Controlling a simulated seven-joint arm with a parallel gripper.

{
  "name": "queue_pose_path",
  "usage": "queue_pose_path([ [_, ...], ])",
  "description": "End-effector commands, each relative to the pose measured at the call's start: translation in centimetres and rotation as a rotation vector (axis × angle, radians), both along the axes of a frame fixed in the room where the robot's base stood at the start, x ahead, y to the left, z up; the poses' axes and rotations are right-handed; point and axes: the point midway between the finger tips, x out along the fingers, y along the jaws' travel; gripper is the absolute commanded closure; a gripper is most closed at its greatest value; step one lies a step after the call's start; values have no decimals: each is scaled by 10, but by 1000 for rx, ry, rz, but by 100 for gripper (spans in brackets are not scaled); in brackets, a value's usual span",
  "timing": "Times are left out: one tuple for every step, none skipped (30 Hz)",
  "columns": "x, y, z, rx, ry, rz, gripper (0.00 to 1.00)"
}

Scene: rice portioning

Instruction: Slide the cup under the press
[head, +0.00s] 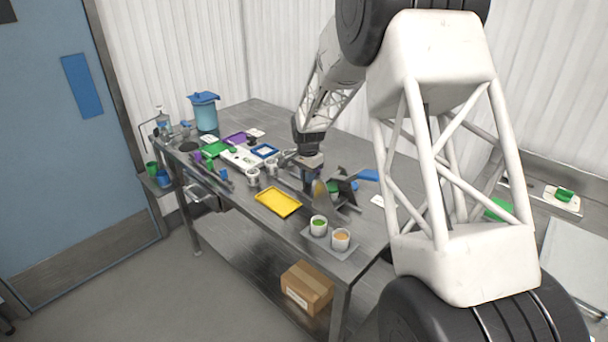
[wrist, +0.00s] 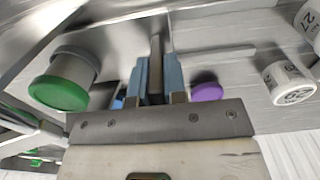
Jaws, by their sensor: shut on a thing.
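My gripper (head: 312,178) is low over the middle of the steel table. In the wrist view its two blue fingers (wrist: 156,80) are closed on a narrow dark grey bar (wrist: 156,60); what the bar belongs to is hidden. A grey cup with a green end (wrist: 62,82) is left of the fingers, apart from them. White cups with black print (wrist: 288,82) are at the right. In the head view, a dark angled stand (head: 343,188), possibly the press, is just right of my gripper. I cannot tell which cup the task means or whether one is under it.
A yellow tray (head: 278,201) lies left of my gripper. Two white cups, one with green (head: 319,226) and one with orange contents (head: 340,239), stand at the front corner. Several small cups, trays and a blue bin (head: 205,115) crowd the far left. A purple disc (wrist: 207,92) is near the fingers.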

Motion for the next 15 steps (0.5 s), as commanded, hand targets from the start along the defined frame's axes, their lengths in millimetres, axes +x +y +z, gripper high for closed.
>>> queue_pose_path([
  [1,0,2,1,-2,0,100],
  [1,0,2,1,-2,0,100],
  [1,0,2,1,-2,0,100],
  [1,0,2,1,-2,0,100],
  [1,0,2,1,-2,0,100],
  [1,0,2,1,-2,0,83],
  [1,0,1,1,-2,0,78],
  [1,0,1,1,-2,0,74],
  [1,0,1,0,-1,0,67],
  [1,0,1,0,-1,0,63],
  [1,0,1,0,-1,0,62],
  [1,0,1,0,-1,0,62],
  [1,0,1,0,-1,0,62],
  [1,0,1,0,-1,0,62],
  [0,0,1,0,-1,0,62],
])
